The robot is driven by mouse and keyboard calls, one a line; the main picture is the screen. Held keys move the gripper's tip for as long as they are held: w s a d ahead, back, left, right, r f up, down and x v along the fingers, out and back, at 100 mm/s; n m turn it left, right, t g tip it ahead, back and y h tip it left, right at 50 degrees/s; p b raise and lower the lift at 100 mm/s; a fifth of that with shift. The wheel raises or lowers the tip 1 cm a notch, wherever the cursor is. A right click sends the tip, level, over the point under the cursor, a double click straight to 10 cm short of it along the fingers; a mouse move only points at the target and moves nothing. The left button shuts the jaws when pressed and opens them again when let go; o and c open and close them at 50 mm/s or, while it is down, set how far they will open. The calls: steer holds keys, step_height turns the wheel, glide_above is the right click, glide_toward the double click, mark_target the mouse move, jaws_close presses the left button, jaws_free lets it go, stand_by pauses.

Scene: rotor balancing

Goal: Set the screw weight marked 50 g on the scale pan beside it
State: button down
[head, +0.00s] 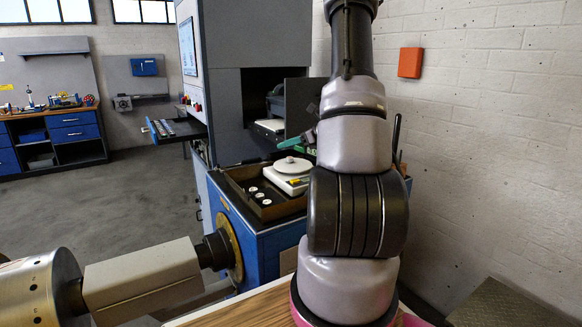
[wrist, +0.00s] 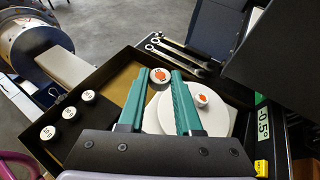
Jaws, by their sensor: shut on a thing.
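My gripper (wrist: 163,77) has two teal fingers and is shut on a small white round screw weight (wrist: 160,76) with an orange mark on top. The mark is too small to read as 50 g. The round white scale pan (wrist: 158,118) lies below and right of the fingers, partly hidden by them. Another small white piece with an orange mark (wrist: 202,100) shows over the pan, right of the right finger. In the head view, my teal fingertip (head: 286,144) is above and behind the scale pan (head: 293,165); the held weight cannot be made out there.
Three white weights (wrist: 69,113) stand in a row at the left of the dark tray (head: 233,187). Wrenches (wrist: 178,55) lie at the tray's far edge. A green display reading -0.5° (wrist: 263,124) is at the right. Dark panels rise close behind.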

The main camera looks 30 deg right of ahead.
mark_target(299, 168)
steer(key=w+d+r+m+t+h, duration=0.1)
steer(key=w+d+m+t+h, duration=0.1)
steer(key=d+m+h, duration=0.3)
steer(key=shift+n+y, duration=0.6)
steer(key=f, duration=0.6)
steer(key=d+f, duration=0.1)
steer(key=f, duration=0.2)
steer(key=shift+w+f, duration=0.1)
steer(key=shift+f, duration=0.2)
steer(key=c, duration=0.6)
jaws_free()
steer(key=shift+r, duration=0.15)
